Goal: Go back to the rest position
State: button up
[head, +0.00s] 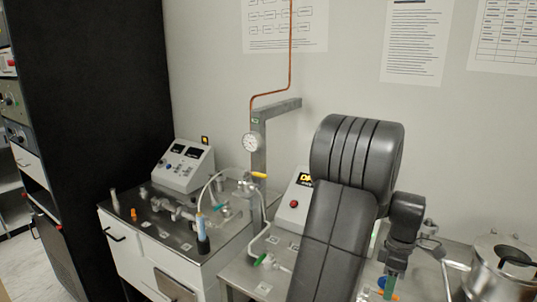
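My dark grey arm rises through the middle right of the head view, in front of the bench, and bends over at the top. Its end turns down on the right side, where my gripper (394,270) hangs over the right bench. The fingers are small and partly hidden, so I cannot tell whether they are open or shut. Small green, blue and orange parts show just below it; I cannot tell whether it touches them.
A steel bench (165,232) holds a control box (183,166), metal fittings and a blue tube (200,226). A gauge (251,142) and copper pipe (290,50) stand behind. A steel vessel (500,268) is at right; a black cabinet (95,100) is at left.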

jog(key=shift+s+f+m, duration=0.15)
jog(key=shift+f+m, duration=0.15)
jog(key=shift+s+a+r+m, duration=0.1)
jog(key=shift+s+a+m, duration=0.25)
jog(key=shift+m, duration=0.45)
